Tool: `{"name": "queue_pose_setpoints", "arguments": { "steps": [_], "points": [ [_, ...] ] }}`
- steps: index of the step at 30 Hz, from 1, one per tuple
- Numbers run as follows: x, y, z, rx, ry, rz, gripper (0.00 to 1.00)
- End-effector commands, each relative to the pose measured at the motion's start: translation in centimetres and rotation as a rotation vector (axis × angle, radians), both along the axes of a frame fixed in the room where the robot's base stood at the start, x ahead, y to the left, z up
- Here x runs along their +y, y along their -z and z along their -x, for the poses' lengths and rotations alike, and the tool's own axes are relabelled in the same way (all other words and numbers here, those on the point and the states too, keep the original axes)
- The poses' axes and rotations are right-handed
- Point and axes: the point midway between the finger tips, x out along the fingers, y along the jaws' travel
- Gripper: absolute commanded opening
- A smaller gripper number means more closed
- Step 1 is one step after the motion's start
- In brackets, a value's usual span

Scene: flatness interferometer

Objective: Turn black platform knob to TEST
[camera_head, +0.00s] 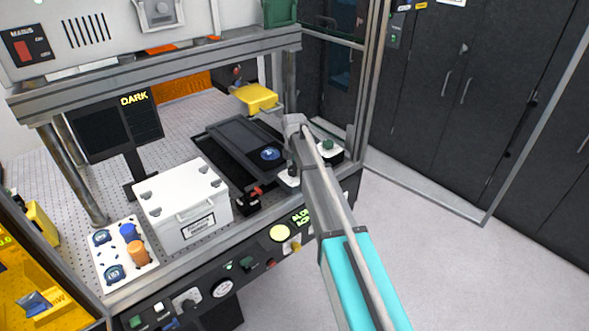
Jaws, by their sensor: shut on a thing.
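My gripper (292,168) reaches down at the right end of the bench and is shut, with its fingertips at a small white base plate (287,181). The black platform knob appears to be between the fingers, but the fingers and my arm cover it. Its pointer and the TEST mark cannot be read from here. The black platform (236,145) lies just left of my gripper, with a round blue-topped piece (270,154) on its near end.
A green knob on a white plate (328,146) stands close right of my gripper. A red-and-black clamp-like part (250,198), a white lidded box (182,204) and a white tray (104,267) stand to the left. A yellow block (257,97) is behind. A frame post (363,90) rises at right.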

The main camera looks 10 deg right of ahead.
Motion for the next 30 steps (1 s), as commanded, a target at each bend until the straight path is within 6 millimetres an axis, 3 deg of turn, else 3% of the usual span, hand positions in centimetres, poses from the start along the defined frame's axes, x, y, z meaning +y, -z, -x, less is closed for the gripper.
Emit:
{"name": "queue_pose_setpoints", "arguments": {
  "steps": [30],
  "points": [
    [0.00, 0.02, 0.23, 0.001, 0.965, 0.000, 0.20]
  ]
}}
